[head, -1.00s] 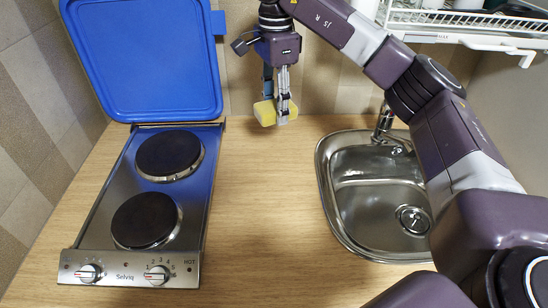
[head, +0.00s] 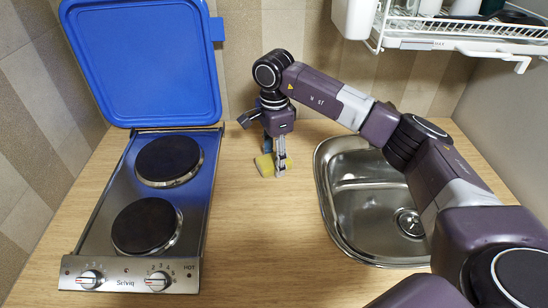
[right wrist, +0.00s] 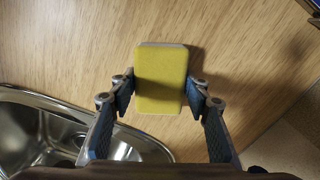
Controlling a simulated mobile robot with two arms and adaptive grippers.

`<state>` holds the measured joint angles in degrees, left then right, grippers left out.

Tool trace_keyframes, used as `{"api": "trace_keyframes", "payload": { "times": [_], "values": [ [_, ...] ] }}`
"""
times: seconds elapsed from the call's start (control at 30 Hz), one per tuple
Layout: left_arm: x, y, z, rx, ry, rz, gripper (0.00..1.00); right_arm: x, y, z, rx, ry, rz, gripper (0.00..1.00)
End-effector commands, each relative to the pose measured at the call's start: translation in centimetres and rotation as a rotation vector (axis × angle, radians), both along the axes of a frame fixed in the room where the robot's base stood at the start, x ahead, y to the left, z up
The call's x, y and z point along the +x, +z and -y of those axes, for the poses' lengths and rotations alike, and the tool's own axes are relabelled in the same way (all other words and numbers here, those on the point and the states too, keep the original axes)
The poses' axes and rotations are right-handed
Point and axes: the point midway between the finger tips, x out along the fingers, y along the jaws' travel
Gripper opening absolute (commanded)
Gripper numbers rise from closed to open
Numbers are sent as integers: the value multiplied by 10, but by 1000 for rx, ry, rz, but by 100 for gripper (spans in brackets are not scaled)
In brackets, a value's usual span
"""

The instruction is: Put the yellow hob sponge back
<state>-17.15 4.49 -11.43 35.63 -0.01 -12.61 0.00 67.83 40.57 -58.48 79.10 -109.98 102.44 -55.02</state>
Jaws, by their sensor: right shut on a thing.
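The yellow sponge (head: 264,166) is at the back of the wooden counter, between the hob and the sink. My right gripper (head: 274,168) is shut on it, with the fingers pointing down. In the right wrist view the sponge (right wrist: 161,82) sits between the two fingertips (right wrist: 160,90), its broad yellow face toward the camera and a pale layer along one edge. It is at or just above the counter; I cannot tell whether it touches. My left gripper is not in view.
The two-plate hob (head: 195,210) stands at the left with its blue lid (head: 145,65) raised. The steel sink (head: 335,205) is at the right. A white dish rack (head: 450,28) hangs above it. The counter (head: 255,240) in front of the sponge is clear.

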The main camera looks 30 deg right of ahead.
Motion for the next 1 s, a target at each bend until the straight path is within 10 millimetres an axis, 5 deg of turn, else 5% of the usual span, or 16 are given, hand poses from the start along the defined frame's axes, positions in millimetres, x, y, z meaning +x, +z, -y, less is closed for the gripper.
{"api": "trace_keyframes", "payload": {
  "times": [0.27, 0.3, 0.43, 0.8, 1.0],
  "values": [
    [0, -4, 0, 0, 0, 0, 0, 0, -4, 0, 0, 0, 0, 18],
    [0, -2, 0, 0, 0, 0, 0, 0, -2, 0, 0, 0, 1, 48],
    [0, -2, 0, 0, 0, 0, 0, 0, -2, 0, 0, 0, 0, 61],
    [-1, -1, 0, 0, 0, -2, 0, 1, 5, 0, 1, 0, 2, 61],
    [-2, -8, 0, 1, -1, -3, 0, 2, 40, 0, 1, 0, 6, 61]
  ]
}}
